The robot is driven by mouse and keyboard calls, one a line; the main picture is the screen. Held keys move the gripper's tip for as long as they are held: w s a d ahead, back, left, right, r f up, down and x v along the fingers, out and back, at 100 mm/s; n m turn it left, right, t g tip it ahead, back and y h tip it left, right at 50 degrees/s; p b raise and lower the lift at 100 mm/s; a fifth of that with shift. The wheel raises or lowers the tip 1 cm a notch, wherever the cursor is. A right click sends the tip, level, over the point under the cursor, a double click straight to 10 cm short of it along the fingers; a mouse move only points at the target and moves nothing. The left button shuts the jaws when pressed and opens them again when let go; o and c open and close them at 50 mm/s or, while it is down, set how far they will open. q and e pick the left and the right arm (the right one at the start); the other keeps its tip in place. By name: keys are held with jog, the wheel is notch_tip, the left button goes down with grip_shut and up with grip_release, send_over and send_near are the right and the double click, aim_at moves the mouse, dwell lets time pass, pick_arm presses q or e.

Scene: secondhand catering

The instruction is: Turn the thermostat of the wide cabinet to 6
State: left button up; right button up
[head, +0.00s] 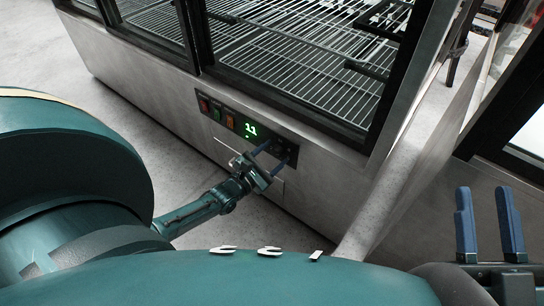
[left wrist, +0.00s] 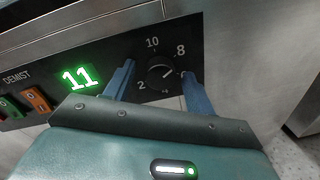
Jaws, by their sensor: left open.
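The wide cabinet (head: 330,170) is a steel case with glass doors and wire shelves. Its dark control panel (left wrist: 110,80) carries a green display (left wrist: 80,78) reading 11; the display also shows in the head view (head: 251,129). The thermostat knob (left wrist: 160,74) is black and round, with marks 2, 8 and 10 legible around it. Its white line points up and right, a little below the 8. My left gripper (head: 271,158) is open at the panel. In the left wrist view its blue fingers stand on either side of the knob, with gaps visible. My right gripper (head: 487,215) is open and empty.
Red, green and orange switches (head: 217,111) sit left of the display. Another dark-framed glass unit (head: 520,130) stands at the right. The pale floor in front of the cabinet is clear apart from my arm.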

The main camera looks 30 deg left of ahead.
pick_arm(q)
jog(key=shift+c, duration=0.5)
jog(key=c, duration=0.9)
jog(key=shift+o, duration=0.2)
jog(key=shift+m, duration=0.4)
jog(key=m+p, duration=0.1)
jog(key=m, duration=0.1)
jog(key=shift+r+m, duration=0.1)
jog(key=shift+m, duration=0.2)
jog(key=m+p, duration=0.1)
jog(key=m, duration=0.4)
jog(key=shift+d+g+p, duration=0.1)
jog(key=shift+g+p, duration=0.2)
jog(key=shift+p, duration=0.05)
jog(key=shift+m, duration=0.7)
jog(key=shift+m+y+p, duration=0.3)
jog(key=shift+m+y, duration=0.1)
jog(key=shift+m, duration=0.4)
pick_arm(e)
jog(key=shift+s+a+f+m+g+h, duration=0.1)
jog(key=shift+s+f+m+g+h, duration=0.2)
jog(key=shift+f+m+h, duration=0.3)
jog(key=shift+s+f+m+g+h, duration=0.2)
jog(key=shift+f+m+g+h, duration=0.15)
jog(key=shift+f+h, duration=0.35)
pick_arm(q)
jog(key=shift+s, duration=0.1)
pick_arm(e)
jog(key=shift+f, duration=0.15)
